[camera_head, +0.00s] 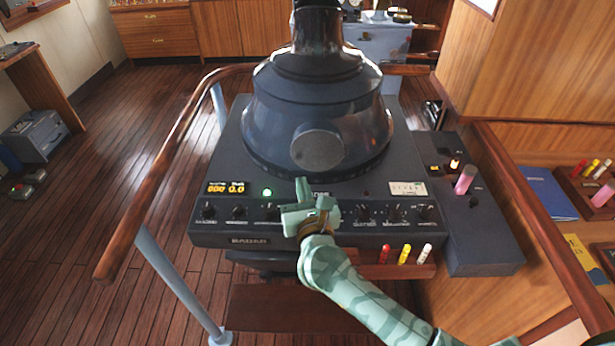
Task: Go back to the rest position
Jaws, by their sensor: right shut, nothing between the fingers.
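My right arm comes in from the lower right, in a pale green camouflage pattern. My right gripper (304,190) is shut and empty, in front of the middle of the radar console (215,238). It covers part of the console's knob row and label. I cannot tell whether it touches the panel. My left gripper is not in view.
A large dark radar hood (318,110) stands on the console. Wooden handrails (150,190) run along both sides. A side panel holds a pink lever (465,180). Several coloured pegs (404,254) stand below the front. Open plank floor (120,140) lies to the left.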

